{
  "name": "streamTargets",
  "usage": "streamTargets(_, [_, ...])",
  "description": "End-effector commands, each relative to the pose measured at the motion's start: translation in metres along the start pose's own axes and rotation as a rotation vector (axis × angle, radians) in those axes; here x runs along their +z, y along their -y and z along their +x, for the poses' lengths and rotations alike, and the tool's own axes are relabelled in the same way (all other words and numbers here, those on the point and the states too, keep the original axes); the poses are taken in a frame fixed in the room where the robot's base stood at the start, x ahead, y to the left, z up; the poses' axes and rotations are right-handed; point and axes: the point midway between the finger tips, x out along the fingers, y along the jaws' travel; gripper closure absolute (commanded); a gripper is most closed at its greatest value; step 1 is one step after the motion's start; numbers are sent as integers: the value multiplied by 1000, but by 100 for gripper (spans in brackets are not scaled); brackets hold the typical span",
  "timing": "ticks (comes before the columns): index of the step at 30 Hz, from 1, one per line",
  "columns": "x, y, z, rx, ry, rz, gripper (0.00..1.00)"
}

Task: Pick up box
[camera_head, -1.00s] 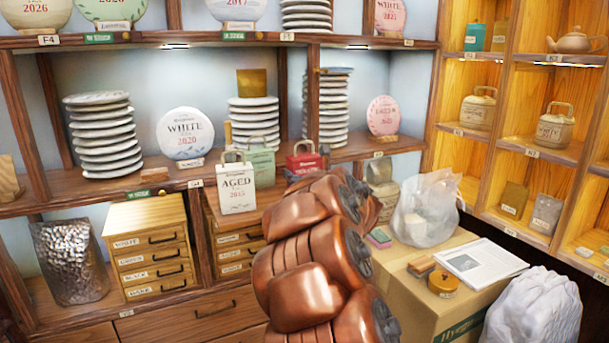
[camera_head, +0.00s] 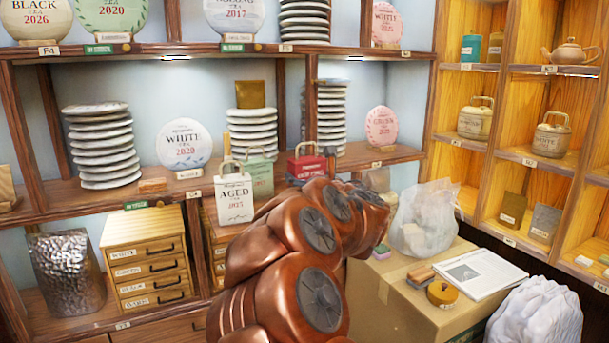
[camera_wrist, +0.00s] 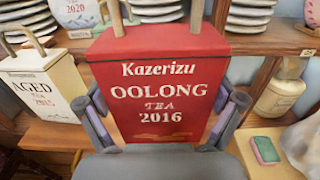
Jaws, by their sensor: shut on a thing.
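A red box lettered "Kazerizu Oolong Tea 2016" (camera_wrist: 165,75) fills the middle of the wrist view. My gripper (camera_wrist: 160,122) has its two fingers against the left and right sides of this box, shut on it. In the head view the red box (camera_head: 306,166) shows just above my copper-coloured arm, which hides its lower part and my gripper. I cannot tell whether its base touches the shelf.
A white "Aged Tea" box (camera_head: 235,197) stands left of the red box, with a green box (camera_head: 260,177) between them. Stacked pale discs (camera_head: 252,130) stand behind. A cardboard carton (camera_head: 385,300) at right carries a plastic bag (camera_head: 424,220) and papers (camera_head: 478,273).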

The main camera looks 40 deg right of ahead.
Motion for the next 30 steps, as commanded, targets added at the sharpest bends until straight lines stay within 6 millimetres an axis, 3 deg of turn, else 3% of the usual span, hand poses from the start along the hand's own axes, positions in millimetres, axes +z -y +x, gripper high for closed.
streamTargets(6, [5, -10, -39, -2, 1, -3, 45])
streamTargets(15, [8, -20, -81, -4, -1, -1, 45])
streamTargets(22, [10, -25, -96, 2, -1, -1, 45])
streamTargets(30, [10, -26, -100, 1, 0, 0, 45])
